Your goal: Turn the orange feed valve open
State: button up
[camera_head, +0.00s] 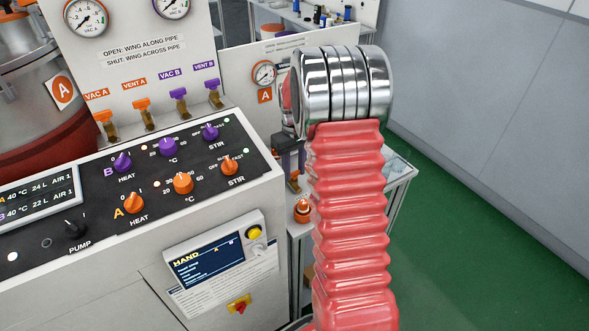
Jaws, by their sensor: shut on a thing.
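The red ribbed sleeve and chrome rings of my arm fill the middle of the view and hide much behind them. My gripper (291,164) shows only in part, as a dark shape just left of the sleeve. It is shut on the orange feed valve (294,182), of which a small brass-orange part shows below the jaws. The valve's wing is hidden, so I cannot tell which way it points. A gauge (264,73) and an orange "A" tag (265,96) are on the pale panel just left of my arm.
A control console (150,215) with orange and purple knobs fills the left. Several small orange and purple valves (143,112) stand behind it. An orange round part (302,210) sits below the gripper. A hand-control box (215,262) is on the console front. Green floor (470,240) is clear at right.

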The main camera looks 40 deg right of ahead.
jog(key=shift+m, duration=0.4)
jog(key=m, duration=0.7)
jog(key=shift+m, duration=0.4)
jog(key=m, duration=0.4)
jog(key=shift+m, duration=0.3)
jog(key=m, duration=0.4)
jog(key=shift+a+m, duration=0.1)
jog(key=shift+m, duration=0.2)
jog(key=shift+w, duration=0.1)
jog(key=o, duration=1)
jog(key=shift+o, duration=0.2)
